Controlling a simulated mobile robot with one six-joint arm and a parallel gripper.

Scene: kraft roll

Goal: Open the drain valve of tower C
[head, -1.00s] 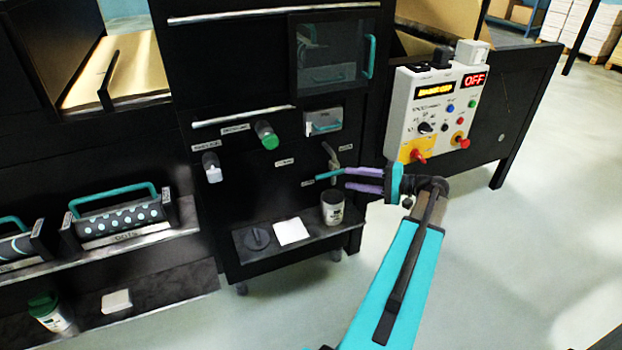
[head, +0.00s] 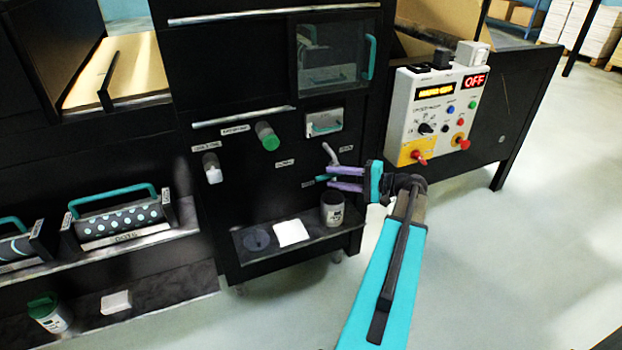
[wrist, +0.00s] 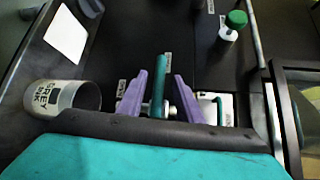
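The drain valve is a grey metal fitting (head: 332,156) low on the front of the black tower, with a teal lever (head: 321,179) pointing left. My gripper (head: 330,178) has its two purple fingers apart at the lever. In the wrist view the lever (wrist: 159,85) stands between the fingers of my gripper (wrist: 160,76), with a visible gap on each side. The inner end of the lever is partly hidden by the fingers. A grey cup (head: 333,214) stands on the shelf below the valve; its lettering, GREY INK, shows in the wrist view (wrist: 62,97). The valve's small labels are unreadable.
A white control box (head: 436,115) reading OFF, with red knobs, is right of the tower. A green knob (head: 267,136) and a white knob (head: 212,168) stick out at upper left. A white card (head: 291,233) lies on the shelf (head: 262,262). The floor at right is clear.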

